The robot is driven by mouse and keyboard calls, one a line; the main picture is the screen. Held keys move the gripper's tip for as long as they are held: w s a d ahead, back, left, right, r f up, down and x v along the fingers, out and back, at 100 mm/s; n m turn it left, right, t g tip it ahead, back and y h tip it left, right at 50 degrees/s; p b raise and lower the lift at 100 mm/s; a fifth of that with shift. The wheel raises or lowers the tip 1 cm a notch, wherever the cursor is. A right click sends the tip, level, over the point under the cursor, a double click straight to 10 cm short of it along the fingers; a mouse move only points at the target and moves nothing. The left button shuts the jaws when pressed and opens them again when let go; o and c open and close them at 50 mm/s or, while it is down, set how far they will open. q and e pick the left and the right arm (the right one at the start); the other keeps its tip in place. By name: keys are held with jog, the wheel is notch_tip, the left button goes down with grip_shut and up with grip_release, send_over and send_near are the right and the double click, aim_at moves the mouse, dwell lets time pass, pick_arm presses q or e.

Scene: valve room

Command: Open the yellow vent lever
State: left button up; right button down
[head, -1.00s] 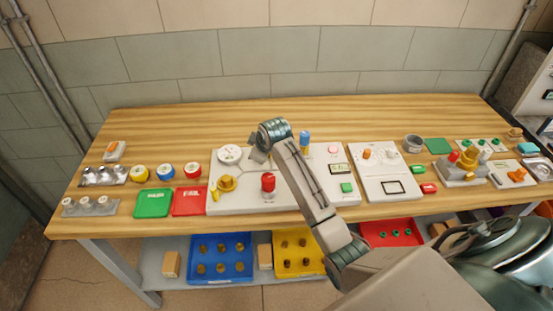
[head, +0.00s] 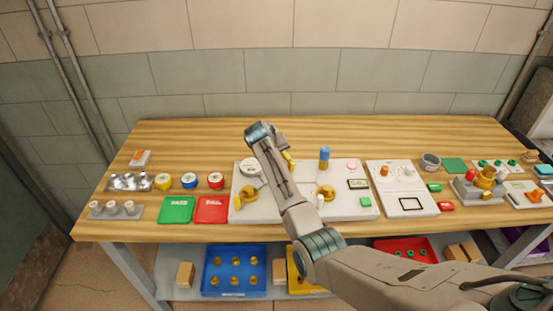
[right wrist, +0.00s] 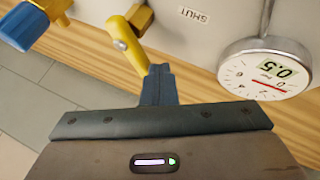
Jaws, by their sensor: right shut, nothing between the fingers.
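The yellow vent lever (head: 288,160) stands on the white valve panel (head: 236,212), between the round gauge and the blue-handled valve. In the right wrist view the lever (right wrist: 128,48) slants from its brass pivot down to my fingers. My right gripper (head: 281,139) is at the lever, on its far side in the head view. In the right wrist view its fingers (right wrist: 159,78) are shut and empty, right by the lever's free end. I cannot tell whether they touch. My left gripper is not in view.
The gauge (right wrist: 268,68) reads 0.5, close to the right of my fingers in the wrist view. The blue-handled valve (head: 324,155) and a brass valve (head: 325,193) are nearby. My arm crosses the panel and hides its middle. The table's back strip (head: 400,130) is clear.

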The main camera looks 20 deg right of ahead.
jog(key=shift+w+d+f+m+g+h+b, duration=0.1)
jog(key=shift+w+d+m+g+h+b, duration=0.15)
jog(key=shift+m+g+h+b, duration=0.4)
jog(key=shift+w+d+m+g+b, duration=0.15)
jog(key=shift+d+m+g, duration=0.1)
jog(key=shift+m, duration=0.35)
jog(key=shift+w+d+m+g+b, duration=0.1)
jog(key=shift+w+m+g+b, duration=0.1)
jog(key=shift+m, duration=0.35)
jog(key=shift+d, duration=0.3)
